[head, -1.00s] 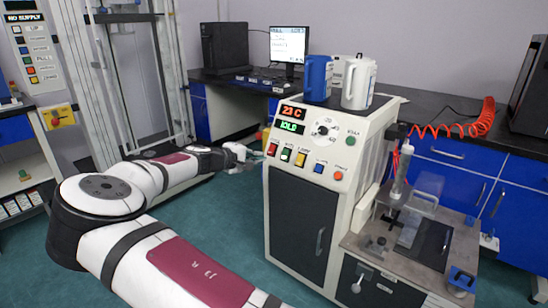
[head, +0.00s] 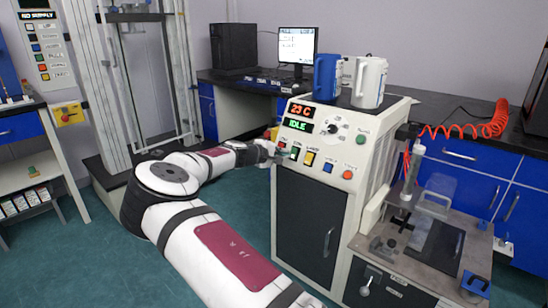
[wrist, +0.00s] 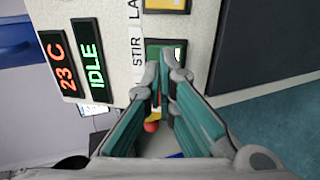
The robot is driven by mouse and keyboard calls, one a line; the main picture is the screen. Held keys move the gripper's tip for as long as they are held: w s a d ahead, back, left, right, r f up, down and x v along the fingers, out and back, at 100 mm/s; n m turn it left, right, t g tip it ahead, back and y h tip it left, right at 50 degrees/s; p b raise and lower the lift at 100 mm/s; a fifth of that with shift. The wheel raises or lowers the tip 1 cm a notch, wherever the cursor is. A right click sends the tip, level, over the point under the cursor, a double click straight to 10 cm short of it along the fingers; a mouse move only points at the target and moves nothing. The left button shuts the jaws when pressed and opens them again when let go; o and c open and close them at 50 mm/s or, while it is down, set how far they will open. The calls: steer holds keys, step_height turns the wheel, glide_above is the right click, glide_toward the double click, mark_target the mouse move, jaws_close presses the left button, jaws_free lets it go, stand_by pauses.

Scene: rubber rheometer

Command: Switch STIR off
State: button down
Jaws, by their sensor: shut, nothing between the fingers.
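The STIR switch is a green rocker in a dark frame; in the wrist view (wrist: 165,48) it lies just beyond my fingertips, beside its printed STIR label (wrist: 137,55). In the head view the green rocker (head: 295,153) is in the row on the machine's front panel. My gripper (wrist: 160,75) is shut and empty, with its tips at the near edge of the switch. Whether they touch it I cannot tell. In the head view my gripper (head: 276,153) is at the panel's left side. The fingers hide part of the switch's lower side.
The yellow switch (head: 309,158) is right of STIR, then a blue one (head: 327,166) and an orange button (head: 348,175). The displays read 23 C (head: 301,110) and IDLE (head: 299,126). Jugs (head: 369,82) stand on top. Floor in front of the cabinet is clear.

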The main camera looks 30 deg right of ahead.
mark_target(295, 150)
steer(key=shift+b+x, duration=0.45)
steer(key=shift+x, duration=1.55)
steer(key=shift+d+r+y+p, duration=0.35)
steer(key=shift+d+y+p, duration=0.2)
steer(key=shift+p, duration=0.65)
steer(key=shift+w+g+y+p, duration=0.15)
steer(key=shift+g+y+p, duration=0.25)
steer(key=shift+y+p, duration=0.3)
steer(key=shift+d+r, duration=0.15)
steer(key=shift+d+r+p, duration=0.15)
steer(key=shift+r+p, duration=0.15)
steer(key=shift+r, duration=0.2)
